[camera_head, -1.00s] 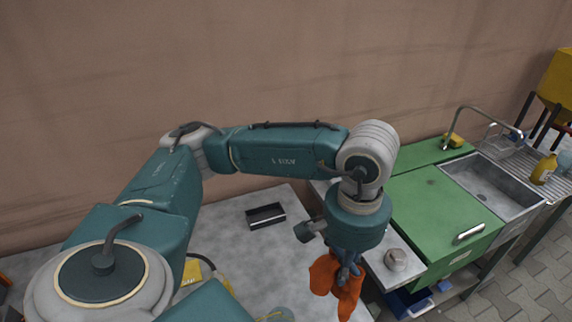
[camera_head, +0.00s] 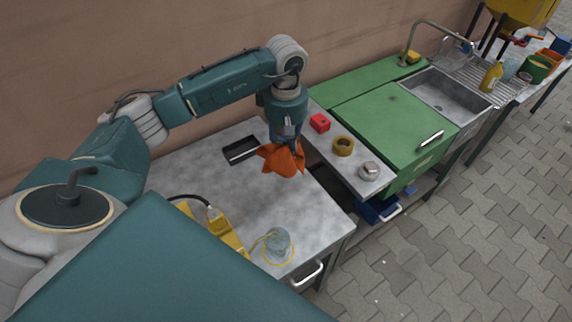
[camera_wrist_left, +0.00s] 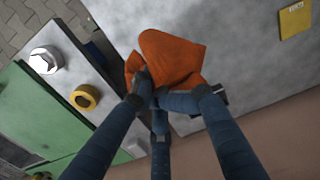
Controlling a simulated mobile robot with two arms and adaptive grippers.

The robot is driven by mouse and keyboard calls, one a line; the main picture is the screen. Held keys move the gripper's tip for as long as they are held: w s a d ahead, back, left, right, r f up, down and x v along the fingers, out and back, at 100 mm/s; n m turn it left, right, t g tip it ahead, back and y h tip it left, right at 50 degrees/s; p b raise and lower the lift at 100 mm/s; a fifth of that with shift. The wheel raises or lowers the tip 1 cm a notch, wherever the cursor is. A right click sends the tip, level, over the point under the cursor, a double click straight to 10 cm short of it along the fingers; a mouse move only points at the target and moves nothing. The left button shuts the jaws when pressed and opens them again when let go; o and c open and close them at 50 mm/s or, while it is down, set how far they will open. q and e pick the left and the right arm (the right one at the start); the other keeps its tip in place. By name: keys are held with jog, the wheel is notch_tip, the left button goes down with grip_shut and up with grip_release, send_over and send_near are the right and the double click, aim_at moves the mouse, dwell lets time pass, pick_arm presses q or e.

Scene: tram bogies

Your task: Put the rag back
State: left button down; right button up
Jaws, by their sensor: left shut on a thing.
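The orange rag (camera_head: 284,157) hangs bunched below my left gripper (camera_head: 287,140), above the right part of the grey table (camera_head: 215,185). In the left wrist view my left gripper (camera_wrist_left: 158,95) has its blue fingers closed on the rag (camera_wrist_left: 168,62). A small black tray (camera_head: 240,150) lies on the table just left of the rag in the head view. In the wrist view the fingers and rag partly hide a dark thing behind them. My right gripper does not show.
A red block (camera_head: 320,123), a brass ring (camera_head: 343,146) and a metal nut (camera_head: 369,171) stand on the narrow ledge right of the rag. Beyond are a green cabinet (camera_head: 390,125) and a sink (camera_head: 450,95). A glass jar (camera_head: 277,242) and yellow tool (camera_head: 225,230) stand nearer.

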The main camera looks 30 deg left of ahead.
pick_arm(q)
notch_tip(320, 180, down, 5)
jog(key=shift+w+f+b, duration=0.1)
jog(key=shift+f+b, duration=0.1)
jog(key=shift+b, duration=0.7)
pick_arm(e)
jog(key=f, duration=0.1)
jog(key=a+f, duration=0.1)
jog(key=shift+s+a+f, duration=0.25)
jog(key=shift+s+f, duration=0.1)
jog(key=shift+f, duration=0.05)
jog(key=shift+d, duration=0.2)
pick_arm(q)
jog(key=w+a+m, duration=0.2)
jog(key=w+a, duration=0.3)
jog(key=w, duration=0.4)
jog(key=s+d+f, duration=0.2)
jog(key=s+f, duration=0.1)
jog(key=s, duration=0.1)
jog(key=s+d+f, duration=0.3)
jog(key=s+f, duration=0.1)
jog(key=s, duration=0.1)
jog(key=s+d+f, duration=0.3)
jog(key=s+f, duration=0.1)
jog(key=shift+s+f, duration=0.1)
jog(key=shift+s, duration=0.3)
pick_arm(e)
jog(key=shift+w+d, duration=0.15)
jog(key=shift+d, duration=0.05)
